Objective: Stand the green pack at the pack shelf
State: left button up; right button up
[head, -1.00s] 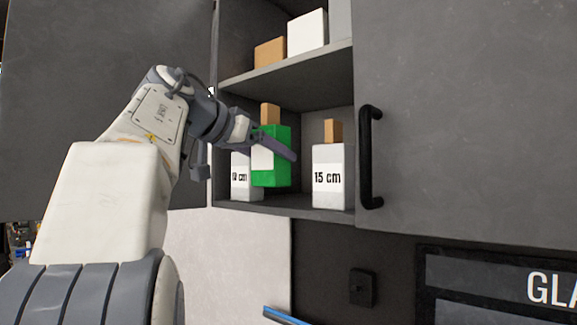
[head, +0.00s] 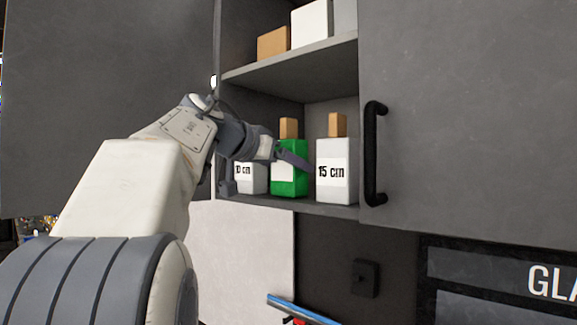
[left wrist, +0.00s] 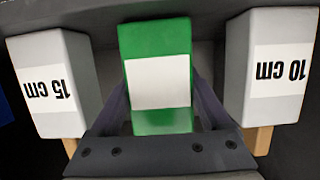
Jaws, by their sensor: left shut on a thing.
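The green pack (head: 289,181) has a white label and a tan top block. It is upright at the lower shelf (head: 300,205), between the white 10 cm pack (head: 250,179) and the white 15 cm pack (head: 336,172). My left gripper (head: 290,155) is shut on the green pack; a finger shows on each side of it in the left wrist view (left wrist: 160,105). The pack's base looks at or very near the shelf board; I cannot tell if it touches. Gaps show on both sides between it and the white packs. My right gripper is not in view.
An upper shelf (head: 290,62) above holds a tan box (head: 274,43) and a white box (head: 309,25). A cabinet door with a black handle (head: 375,153) is at the right. A grey panel (head: 100,90) is at the left. A blue-edged item (head: 300,309) lies below.

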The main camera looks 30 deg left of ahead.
pick_arm(q)
jog(key=shift+f, duration=0.1)
jog(key=shift+f, duration=0.1)
jog(key=o, duration=1.5)
jog(key=shift+s+r, duration=0.1)
jog(key=shift+r, duration=0.1)
jog(key=shift+b+v, duration=1.25)
jog(key=shift+v, duration=4.65)
